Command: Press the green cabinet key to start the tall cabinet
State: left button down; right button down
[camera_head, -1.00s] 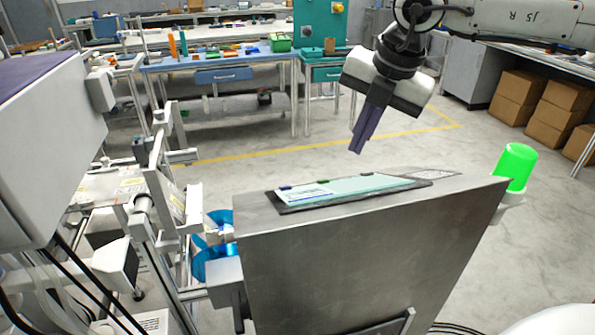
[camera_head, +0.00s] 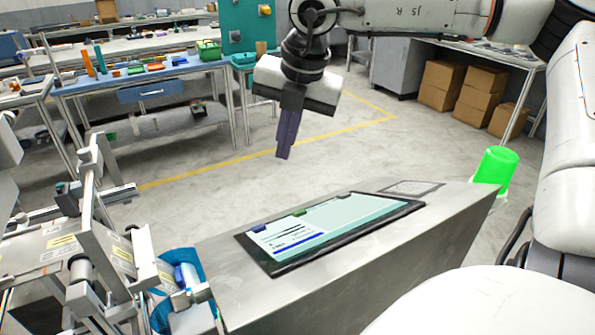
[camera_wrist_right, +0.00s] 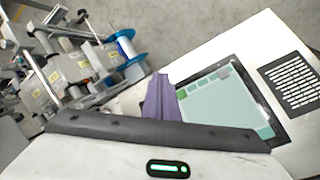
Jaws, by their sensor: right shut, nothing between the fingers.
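A touch screen (camera_head: 335,232) lies on top of a grey metal console. Along its far edge are a small green key (camera_head: 298,212) and a dark blue key (camera_head: 258,228). In the right wrist view the screen (camera_wrist_right: 225,110) shows a green patch (camera_wrist_right: 183,95) right beside the fingers. I cannot read the labels on the keys. My right gripper (camera_head: 284,156) has dark purple fingers, shut and empty, pointing down above the far side of the screen, apart from it in the head view. My left gripper is not in view. I cannot tell which machine is the tall cabinet.
A grey perforated panel (camera_head: 411,187) lies right of the screen. A machine with a blue reel (camera_head: 190,285) is at left. A blue workbench (camera_head: 150,80) and cardboard boxes (camera_head: 480,95) stand behind open floor.

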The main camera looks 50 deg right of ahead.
jog(key=b, duration=0.4)
send_over(299, 213)
jog(key=w+d, duration=0.2)
jog(key=w, duration=0.1)
jog(key=f, duration=0.6)
jog(key=shift+s+a+f, duration=0.1)
jog(key=shift+a+f, duration=0.05)
jog(key=shift+a, duration=0.05)
jog(key=shift+s+a+f+b, duration=0.15)
jog(key=shift+s+f+b, duration=0.3)
jog(key=shift+b, duration=0.15)
dwell(0.4)
jog(key=shift+s+a+f+b, duration=0.1)
jog(key=shift+s+f+b, duration=0.1)
jog(key=shift+f+b, duration=0.4)
jog(key=shift+s+f+b, duration=0.2)
jog(key=shift+b, duration=0.6)
dwell(0.5)
jog(key=shift+r, duration=0.1)
jog(key=shift+w+r+p, duration=0.35)
jog(key=shift+w+r, duration=0.05)
jog(key=shift+r, duration=0.3)
